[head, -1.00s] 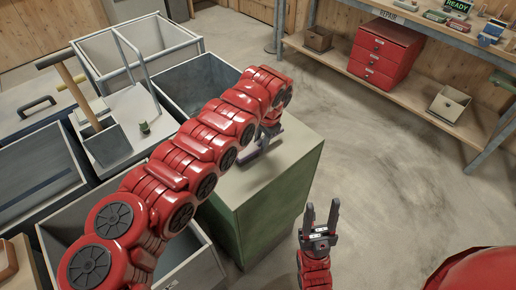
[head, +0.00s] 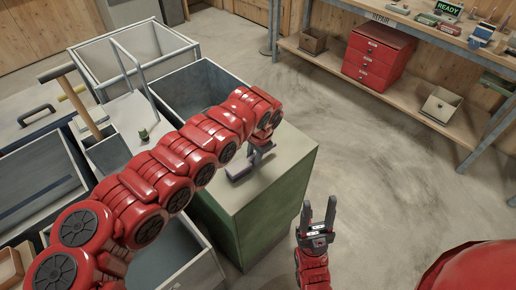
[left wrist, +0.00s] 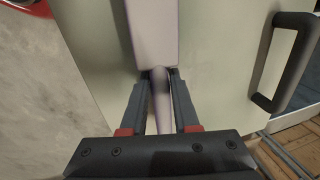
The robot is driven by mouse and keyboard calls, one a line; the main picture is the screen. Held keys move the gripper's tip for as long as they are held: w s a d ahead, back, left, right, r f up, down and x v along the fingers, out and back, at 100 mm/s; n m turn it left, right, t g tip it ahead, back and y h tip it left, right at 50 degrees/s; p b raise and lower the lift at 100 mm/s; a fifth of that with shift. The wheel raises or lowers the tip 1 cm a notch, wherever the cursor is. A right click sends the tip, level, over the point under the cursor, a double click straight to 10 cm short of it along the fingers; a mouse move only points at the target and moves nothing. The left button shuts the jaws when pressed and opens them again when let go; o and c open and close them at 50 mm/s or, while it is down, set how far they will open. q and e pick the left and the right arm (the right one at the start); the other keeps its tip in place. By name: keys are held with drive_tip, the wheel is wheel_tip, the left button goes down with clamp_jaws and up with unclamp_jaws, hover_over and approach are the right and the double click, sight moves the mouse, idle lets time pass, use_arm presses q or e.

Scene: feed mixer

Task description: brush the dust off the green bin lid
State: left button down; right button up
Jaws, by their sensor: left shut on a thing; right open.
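The green bin (head: 270,227) stands in the middle of the head view, with its pale lid (head: 287,167) on top. My left gripper (head: 263,142) is above the lid and is shut on the handle of a pale purple-grey brush (head: 240,170). In the left wrist view the brush (left wrist: 153,35) extends ahead of the fingers (left wrist: 160,78) over the pale lid surface (left wrist: 215,60). I cannot tell whether its underside touches the lid. No dust can be made out clearly. My right gripper (head: 317,216) is open and empty, to the right of the bin.
A dark handle (left wrist: 288,65) rises at the right of the left wrist view. Several grey open bins, one of them here (head: 200,88), stand left of and behind the green bin. A shelf with red drawers (head: 377,55) is at the back right. The floor right of the bin is clear.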

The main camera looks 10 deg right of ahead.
sight(235, 170)
use_arm(q)
drive_tip(key=shift+s+a+r+p, duration=0.1)
drive_tip(key=shift+s+a+p, duration=0.5)
drive_tip(key=shift+p, duration=0.6)
drive_tip(key=shift+s+a+r+p, duration=0.1)
drive_tip(key=shift+s+a+p, duration=0.3)
drive_tip(key=shift+a+p, duration=0.55)
drive_tip(key=shift+s+a+f+p, duration=0.1)
drive_tip(key=shift+s+f+p, duration=0.15)
drive_tip(key=shift+p, duration=0.5)
drive_tip(key=shift+s+a+r+p, duration=0.2)
drive_tip(key=shift+a+r+p, duration=0.1)
drive_tip(key=shift+p, duration=0.8)
drive_tip(key=s+a+p, duration=0.1)
drive_tip(key=p, duration=0.2)
drive_tip(key=shift+a, duration=0.3)
drive_tip(key=shift+s+a+f+p, duration=0.1)
drive_tip(key=shift+s+a+p, duration=0.25)
drive_tip(key=shift+p, duration=0.35)
drive_tip(key=s+a+p, duration=0.1)
drive_tip(key=a+p, duration=0.1)
drive_tip(key=p, duration=0.1)
drive_tip(key=shift+s+a, duration=0.1)
drive_tip(key=shift+s, duration=0.1)
drive_tip(key=shift+s+a, duration=0.2)
drive_tip(key=shift+a, duration=0.05)
drive_tip(key=shift+s+a+p, duration=0.1)
drive_tip(key=shift+a+p, duration=0.05)
drive_tip(key=shift+p, duration=0.15)
drive_tip(key=shift+f, duration=0.15)
